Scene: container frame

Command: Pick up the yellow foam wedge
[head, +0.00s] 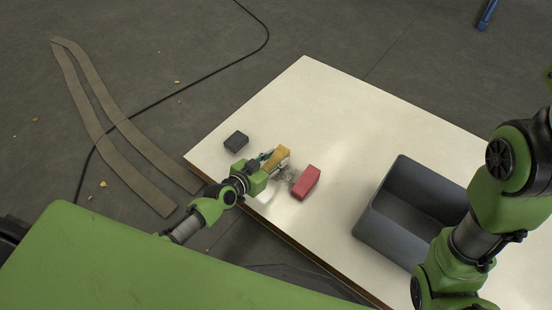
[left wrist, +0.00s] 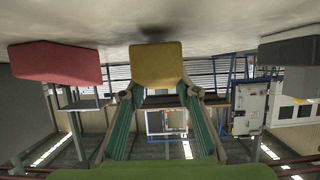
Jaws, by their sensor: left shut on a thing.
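The yellow foam wedge (head: 277,155) is over the left part of the white table, at the tip of my left arm. In the left wrist view the wedge (left wrist: 157,64) fills the space between the two fingertips. My left gripper (head: 267,161) is shut on it, one finger at each side. A dark shadow lies on the table beside the wedge in the left wrist view; I cannot tell whether the wedge touches the table. My right arm (head: 485,215) is at the right of the head view, but its gripper does not show.
A red block (head: 306,182) lies close to the right of the wedge, and a dark grey block (head: 236,141) to its left. A grey open bin (head: 382,207) stands farther right on the white table (head: 330,105). The table's far part is clear.

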